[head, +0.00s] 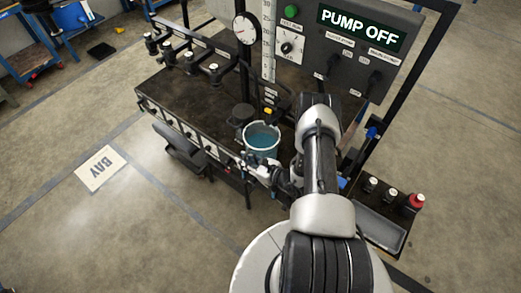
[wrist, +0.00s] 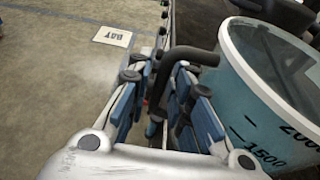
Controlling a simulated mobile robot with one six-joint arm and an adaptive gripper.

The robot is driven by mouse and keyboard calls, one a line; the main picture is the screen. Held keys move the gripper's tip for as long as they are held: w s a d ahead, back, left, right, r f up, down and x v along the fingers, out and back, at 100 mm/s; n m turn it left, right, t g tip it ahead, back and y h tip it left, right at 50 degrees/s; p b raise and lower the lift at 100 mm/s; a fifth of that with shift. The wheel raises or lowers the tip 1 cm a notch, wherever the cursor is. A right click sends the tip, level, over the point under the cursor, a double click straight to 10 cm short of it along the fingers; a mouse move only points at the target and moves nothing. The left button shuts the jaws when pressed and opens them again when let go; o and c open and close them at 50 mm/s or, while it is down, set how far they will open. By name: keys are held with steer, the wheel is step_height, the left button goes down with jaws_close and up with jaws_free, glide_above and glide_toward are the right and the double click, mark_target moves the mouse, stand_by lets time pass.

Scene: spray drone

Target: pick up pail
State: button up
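The pail (head: 262,152) is a clear cup with a light rim and blue liquid inside. It stands upright at the front edge of the dark bench. In the wrist view the pail (wrist: 250,110) fills the right side, with 1500 and 2000 marks on its wall. Its black handle (wrist: 187,54) sticks out left and bends down between my fingers. My gripper (wrist: 163,75) is open around the handle, with a finger on each side and gaps showing. In the head view my gripper (head: 258,167) is at the pail's near side, partly hidden by my arm.
A dark cylinder (head: 242,115) stands close behind the pail. The bench (head: 190,92) carries a row of valves. A panel reading PUMP OFF (head: 360,28) rises behind. A side tray (head: 380,228) with bottles is at right. Open floor with a BAY sign (head: 99,168) lies left.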

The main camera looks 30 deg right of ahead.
steer(key=shift+c, duration=0.5)
jaws_close()
steer(key=shift+w+d+r, duration=0.1)
stand_by(0.4)
